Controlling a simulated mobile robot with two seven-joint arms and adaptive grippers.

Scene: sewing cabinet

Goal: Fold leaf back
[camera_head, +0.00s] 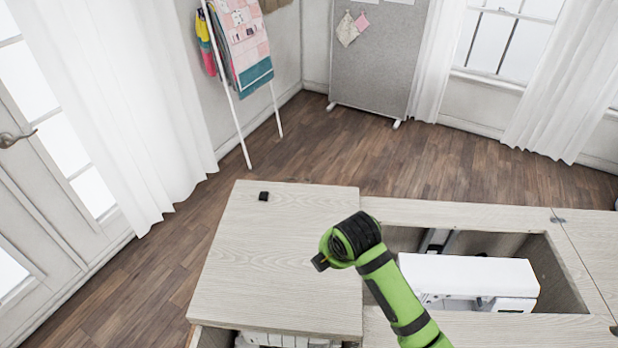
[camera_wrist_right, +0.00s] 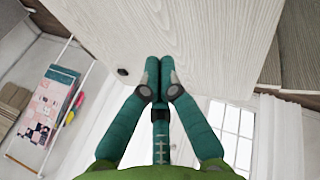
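The pale wood leaf (camera_head: 270,265) lies flat at the left of the sewing cabinet (camera_head: 455,215), beside the machine opening. A small black knob (camera_head: 263,196) sits near its far edge. In the right wrist view, a pale wood panel with a dark knob (camera_wrist_right: 122,71) fills the top; it looks like the same leaf (camera_wrist_right: 150,30). My right arm reaches over the leaf's right part in the head view. My right gripper (camera_wrist_right: 160,65) has its teal fingers together, with nothing seen between them. The tips point at the panel; contact cannot be told. My left gripper is not in view.
A white sewing machine (camera_head: 468,275) sits in the cabinet opening. White items (camera_head: 285,340) show in a compartment below the leaf's near edge. Another top panel (camera_head: 597,245) is at the right. A quilt rack (camera_head: 230,85) and grey board (camera_head: 375,60) stand beyond clear floor.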

